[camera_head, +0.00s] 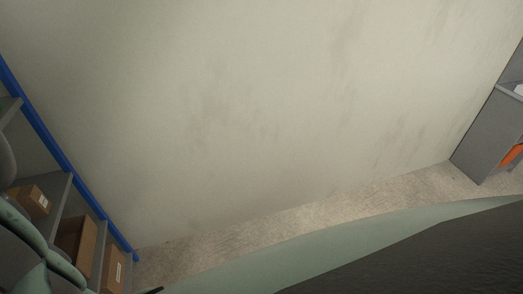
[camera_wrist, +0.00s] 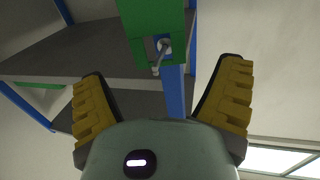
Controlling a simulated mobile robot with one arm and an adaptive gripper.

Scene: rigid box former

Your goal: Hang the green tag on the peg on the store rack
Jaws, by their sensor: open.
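The green tag (camera_wrist: 153,18) shows at the top middle of the wrist view, with a square opening near its lower end in the picture. The pale metal peg (camera_wrist: 164,47) shows in that opening, and its end reaches down past the opening's edge. The tag appears to be on the peg, in front of the blue post (camera_wrist: 174,92) of the store rack. My gripper (camera_wrist: 163,68) is open, its two yellow fingers wide apart on either side of the peg and the post. Nothing is held between them. The head view shows neither the tag nor the peg.
In the head view, the rack's blue upright (camera_head: 62,160) runs along the left, with cardboard boxes (camera_head: 76,240) on grey shelves. A grey cabinet (camera_head: 480,135) with an orange item (camera_head: 511,156) stands at the far right. Bare wall and floor lie between.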

